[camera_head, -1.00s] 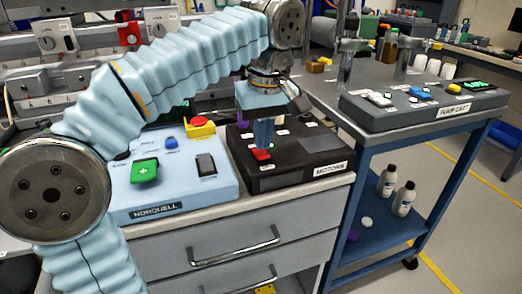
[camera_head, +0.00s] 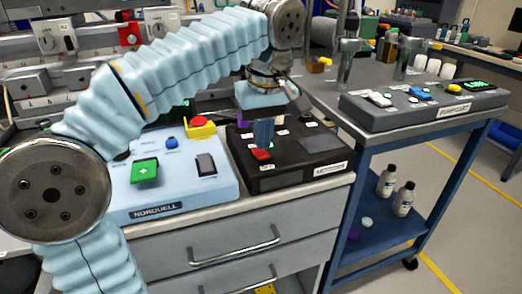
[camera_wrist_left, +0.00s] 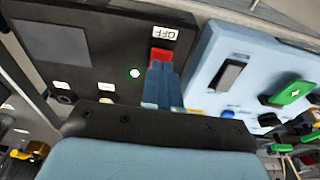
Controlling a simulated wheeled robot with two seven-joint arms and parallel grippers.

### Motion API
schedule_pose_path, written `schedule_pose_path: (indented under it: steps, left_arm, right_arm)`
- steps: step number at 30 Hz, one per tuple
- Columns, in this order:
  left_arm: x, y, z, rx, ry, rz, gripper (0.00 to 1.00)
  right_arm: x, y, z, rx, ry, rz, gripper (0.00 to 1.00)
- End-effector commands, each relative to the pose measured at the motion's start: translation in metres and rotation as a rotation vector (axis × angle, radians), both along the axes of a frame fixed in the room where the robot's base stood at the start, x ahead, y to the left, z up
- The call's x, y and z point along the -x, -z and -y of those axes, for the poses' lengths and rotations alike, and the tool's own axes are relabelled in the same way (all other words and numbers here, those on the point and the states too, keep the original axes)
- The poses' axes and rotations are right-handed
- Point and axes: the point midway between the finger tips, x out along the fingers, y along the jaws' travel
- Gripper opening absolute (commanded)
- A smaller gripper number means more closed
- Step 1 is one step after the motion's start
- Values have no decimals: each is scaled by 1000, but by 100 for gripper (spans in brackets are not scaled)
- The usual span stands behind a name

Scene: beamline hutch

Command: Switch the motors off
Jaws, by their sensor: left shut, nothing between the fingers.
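The black motors box (camera_head: 300,172) sits on the drawer cabinet's top, right of the pale blue panel. A red button (camera_head: 261,155) is on its top near the front left. In the left wrist view the red button (camera_wrist_left: 161,55) is beside a white OFF label (camera_wrist_left: 164,33), and a small lamp (camera_wrist_left: 135,73) glows pale green. My left gripper (camera_head: 264,142) points down with shut, empty fingers right at the red button. The fingers (camera_wrist_left: 162,75) partly cover it in the left wrist view; I cannot tell whether they touch it. My right gripper is not in view.
A blue cart (camera_head: 345,220) with a pump cart panel (camera_head: 425,110) stands to the right.

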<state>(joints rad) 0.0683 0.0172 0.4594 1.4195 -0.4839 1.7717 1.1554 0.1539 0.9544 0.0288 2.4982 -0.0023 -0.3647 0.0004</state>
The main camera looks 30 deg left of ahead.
Motion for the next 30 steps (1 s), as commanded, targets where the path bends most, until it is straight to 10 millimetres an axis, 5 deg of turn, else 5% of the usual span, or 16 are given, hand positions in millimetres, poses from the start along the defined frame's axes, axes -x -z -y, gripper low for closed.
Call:
schedule_pose_path:
  steps: [30]
  left_arm:
    - [0,12,0,0,0,0,0]
  right_arm:
    - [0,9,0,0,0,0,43]
